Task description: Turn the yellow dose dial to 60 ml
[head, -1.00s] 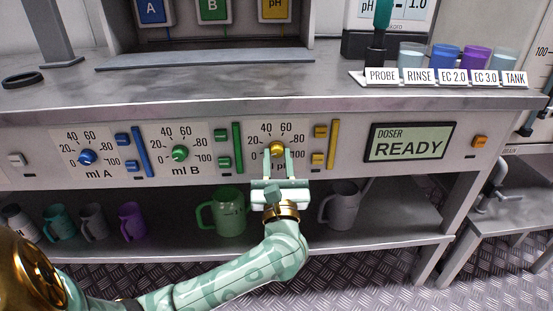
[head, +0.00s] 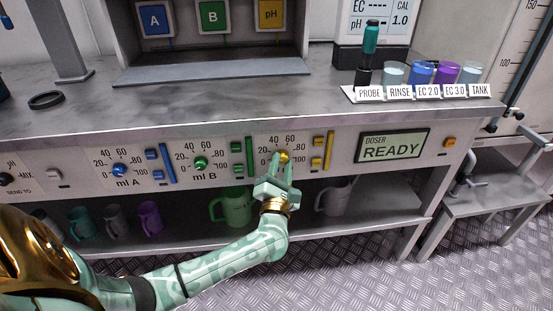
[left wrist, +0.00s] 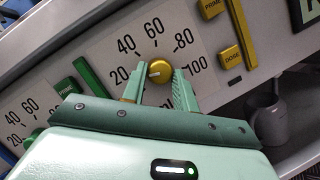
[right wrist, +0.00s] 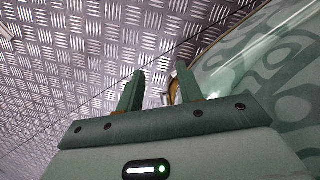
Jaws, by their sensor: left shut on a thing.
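The yellow dose dial (head: 284,157) is a round knob on the front panel, right of the blue and green dials. It also shows in the left wrist view (left wrist: 160,72), ringed by numbers from 20 to 100. A pale mark on it appears to point left, towards the 20. My left gripper (head: 282,164) is shut on the dial, with one finger on each side of it in the left wrist view (left wrist: 158,76). My right gripper (right wrist: 158,82) is open and empty in the right wrist view, with metal floor behind it. It is not visible in the head view.
Yellow buttons (head: 317,152) and a yellow bar (head: 330,151) sit right of the dial, beside the doser display (head: 393,146) reading READY. A green mug (head: 236,208) and a grey mug (head: 335,196) stand on the shelf below. Labelled cups line the counter.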

